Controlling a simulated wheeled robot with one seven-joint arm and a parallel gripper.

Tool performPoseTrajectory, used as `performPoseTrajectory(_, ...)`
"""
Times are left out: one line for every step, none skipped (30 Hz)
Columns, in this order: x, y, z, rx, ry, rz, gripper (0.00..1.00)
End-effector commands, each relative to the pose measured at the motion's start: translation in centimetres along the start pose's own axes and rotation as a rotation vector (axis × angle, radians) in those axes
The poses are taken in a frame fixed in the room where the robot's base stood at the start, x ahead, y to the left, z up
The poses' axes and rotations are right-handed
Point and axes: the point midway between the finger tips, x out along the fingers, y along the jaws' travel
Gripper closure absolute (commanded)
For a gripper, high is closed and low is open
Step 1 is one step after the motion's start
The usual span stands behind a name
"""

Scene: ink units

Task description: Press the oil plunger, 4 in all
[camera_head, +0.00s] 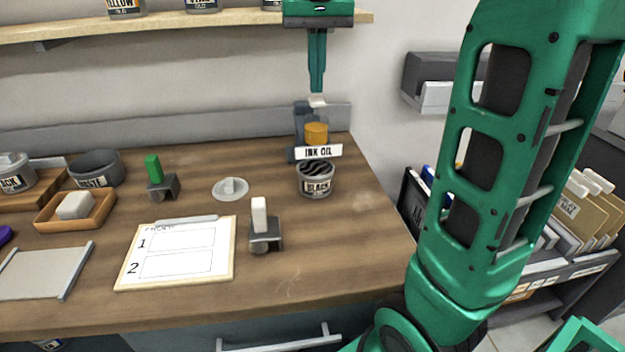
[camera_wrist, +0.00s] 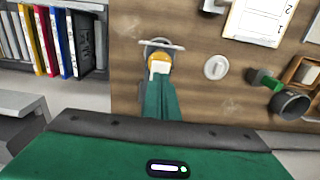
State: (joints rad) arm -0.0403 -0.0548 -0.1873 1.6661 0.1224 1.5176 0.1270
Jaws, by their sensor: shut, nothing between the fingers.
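The ink oil dispenser (camera_head: 316,133) stands at the back right of the bench, with an amber reservoir, a white "INK OIL" label and a pale plunger top (camera_head: 317,102). My gripper (camera_head: 317,90) points straight down just above the plunger, its fingers shut and empty. In the wrist view the fingertips (camera_wrist: 160,84) overlap the pale plunger top (camera_wrist: 159,67), with the amber part (camera_wrist: 160,58) beyond. I cannot tell whether they touch. An open can labelled BLACK (camera_head: 317,182), with dark ink inside, stands below the dispenser's front.
A round white lid (camera_head: 231,188) lies left of the can. A white-handled roller (camera_head: 262,228), a green-handled roller (camera_head: 158,178) and a proof sheet board (camera_head: 180,252) lie on the bench. The shelf (camera_head: 200,20) with cans runs above. Folders stand to the right.

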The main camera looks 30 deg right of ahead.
Motion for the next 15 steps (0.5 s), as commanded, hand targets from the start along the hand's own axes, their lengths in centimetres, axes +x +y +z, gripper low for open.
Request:
performPoseTrajectory(-0.4, 0.0, -0.1, 0.001, 0.001, 0.000, 1.00)
performPoseTrajectory(-0.7, 0.1, -0.1, 0.001, 0.002, -0.001, 1.00)
performPoseTrajectory(-1.0, 0.0, -0.1, 0.002, 0.002, -0.001, 1.00)
performPoseTrajectory(-1.3, 0.0, -0.1, 0.002, 0.002, -0.002, 1.00)
performPoseTrajectory(-1.5, 0.0, -0.1, 0.001, 0.001, -0.002, 1.00)
performPoseTrajectory(-1.7, 0.1, -0.1, 0.003, 0.001, -0.002, 1.00)
performPoseTrajectory(-1.9, 0.1, -0.1, 0.003, 0.001, -0.002, 1.00)
performPoseTrajectory(-2.0, 0.1, -0.1, 0.004, 0.002, -0.002, 1.00)
performPoseTrajectory(-2.3, 0.1, -0.1, 0.003, 0.002, -0.002, 1.00)
performPoseTrajectory(-2.5, 0.1, 0.0, 0.004, 0.002, -0.002, 1.00)
performPoseTrajectory(-2.6, 0.1, 0.0, 0.003, 0.001, -0.001, 1.00)
performPoseTrajectory(-2.9, 0.2, 0.0, 0.003, 0.001, 0.000, 1.00)
performPoseTrajectory(-3.0, 0.1, 0.0, 0.003, 0.001, 0.000, 1.00)
performPoseTrajectory(-3.2, 0.2, 0.0, 0.003, 0.002, 0.001, 1.00)
performPoseTrajectory(-3.4, 0.2, 0.0, 0.003, 0.002, 0.002, 1.00)
